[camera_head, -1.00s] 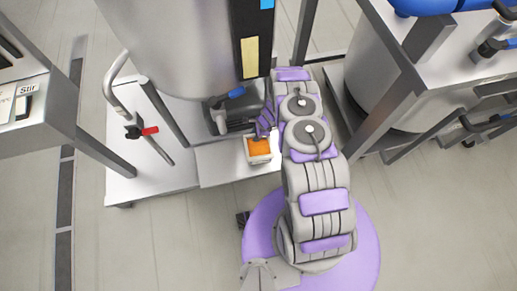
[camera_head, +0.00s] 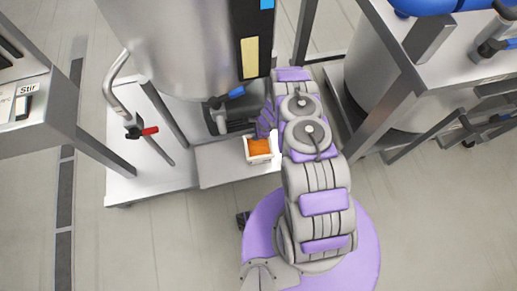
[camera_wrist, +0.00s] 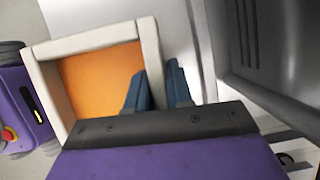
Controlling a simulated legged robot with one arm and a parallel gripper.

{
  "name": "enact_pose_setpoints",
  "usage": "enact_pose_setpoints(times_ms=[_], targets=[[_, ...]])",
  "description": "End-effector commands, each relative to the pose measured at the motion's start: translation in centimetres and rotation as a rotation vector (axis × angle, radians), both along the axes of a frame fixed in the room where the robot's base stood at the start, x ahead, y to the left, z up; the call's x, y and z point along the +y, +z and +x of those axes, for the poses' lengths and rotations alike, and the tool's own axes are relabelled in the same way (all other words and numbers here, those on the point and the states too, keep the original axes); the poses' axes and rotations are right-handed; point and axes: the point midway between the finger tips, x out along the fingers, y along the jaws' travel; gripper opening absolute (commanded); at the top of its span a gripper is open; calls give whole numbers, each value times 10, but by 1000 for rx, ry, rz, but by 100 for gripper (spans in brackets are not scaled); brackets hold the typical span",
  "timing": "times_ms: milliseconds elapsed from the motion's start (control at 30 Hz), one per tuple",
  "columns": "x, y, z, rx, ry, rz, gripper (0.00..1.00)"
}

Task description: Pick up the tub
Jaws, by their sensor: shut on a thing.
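The tub is a small square white container with orange contents. In the head view the tub (camera_head: 259,158) is at the edge of the low metal shelf, just left of my arm. In the wrist view the tub's white rim (camera_wrist: 151,58) fills the upper left, with orange inside. My gripper (camera_wrist: 157,88) shows two blue fingers close together at the tub's right wall, one inside the rim and one outside, so it is shut on that wall. In the head view the fingertips are hard to make out. The tub's underside is hidden.
The metal shelf (camera_head: 215,170) lies under a large steel tank (camera_head: 190,50). A tap with a blue handle (camera_head: 236,93) is just above the tub. A red-handled valve (camera_head: 150,131) stands to the left. Another steel frame and tank (camera_head: 375,85) are close on the right.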

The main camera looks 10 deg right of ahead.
Motion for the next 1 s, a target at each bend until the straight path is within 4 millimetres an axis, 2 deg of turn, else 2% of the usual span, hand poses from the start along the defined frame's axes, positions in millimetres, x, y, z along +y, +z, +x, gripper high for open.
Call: enact_pose_setpoints(times_ms=[733,1000], targets=[[0,2,1,-2,-1,0,0],[0,29,0,0,0,1,0]])
